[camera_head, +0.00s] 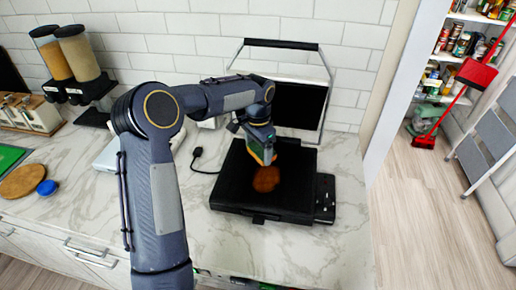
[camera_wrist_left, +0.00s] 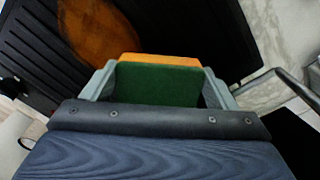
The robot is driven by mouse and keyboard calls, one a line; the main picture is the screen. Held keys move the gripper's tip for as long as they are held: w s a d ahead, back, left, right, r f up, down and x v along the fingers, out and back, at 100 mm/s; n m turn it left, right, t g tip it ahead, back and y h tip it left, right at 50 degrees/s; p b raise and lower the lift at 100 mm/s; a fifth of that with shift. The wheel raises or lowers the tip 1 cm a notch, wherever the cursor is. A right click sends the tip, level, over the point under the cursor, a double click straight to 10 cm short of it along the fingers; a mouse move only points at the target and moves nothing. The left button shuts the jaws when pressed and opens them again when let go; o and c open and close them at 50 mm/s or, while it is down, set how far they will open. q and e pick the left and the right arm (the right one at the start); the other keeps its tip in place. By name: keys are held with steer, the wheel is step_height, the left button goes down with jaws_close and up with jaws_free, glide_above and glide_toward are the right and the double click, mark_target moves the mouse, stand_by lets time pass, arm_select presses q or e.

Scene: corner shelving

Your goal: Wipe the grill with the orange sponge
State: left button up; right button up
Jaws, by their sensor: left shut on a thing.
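The grill (camera_head: 235,183) is black, with its lid raised, and stands on the marble counter. A brown-orange stain (camera_head: 266,179) lies on its plate, and it also shows in the left wrist view (camera_wrist_left: 100,30). My left gripper (camera_head: 262,150) is over the back part of the plate, behind the stain. It is shut on the sponge (camera_wrist_left: 158,82), which has an orange layer and a dark green face. In the left wrist view the sponge sits between both fingers. I cannot tell whether the sponge touches the plate. My right gripper is not in view.
Two cereal dispensers (camera_head: 80,55) stand at the back left. A round wooden board (camera_head: 22,181) and a blue lid (camera_head: 47,187) lie at the left. A cable (camera_head: 197,155) runs left of the grill. The front counter is clear.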

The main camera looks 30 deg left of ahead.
mark_target(261, 196)
arm_select(q)
steer(key=shift+f+b, duration=0.65)
steer(key=shift+f, duration=0.45)
steer(key=shift+s+d+b, duration=0.45)
steer(key=shift+s, duration=0.3)
steer(key=shift+s+d+r, duration=0.1)
steer(key=shift+s+d, duration=0.25)
steer(key=shift+s, duration=0.35)
steer(key=shift+s+d+b, duration=0.35)
steer(key=shift+s+b, duration=0.1)
steer(key=shift+s, duration=0.2)
steer(key=shift+s+d+b, duration=0.35)
steer(key=shift+s+b, duration=0.1)
steer(key=shift+s, duration=0.15)
steer(key=shift+s+d+f+b, duration=0.2)
steer(key=shift+s+d+b, duration=0.25)
steer(key=shift+s, duration=0.5)
steer(key=shift+s+d+r+b, duration=0.15)
steer(key=shift+s+d, duration=0.3)
steer(key=shift+s, duration=0.3)
steer(key=shift+s+d+f+b, duration=0.1)
steer(key=shift+s+d+b, duration=0.1)
steer(key=shift+s+d, duration=0.45)
steer(key=shift+s+d+r+b, duration=0.15)
steer(key=shift+s+d, duration=0.15)
steer(key=shift+s, duration=0.6)
steer(key=shift+s+f, duration=0.1)
steer(key=shift+f, duration=0.1)
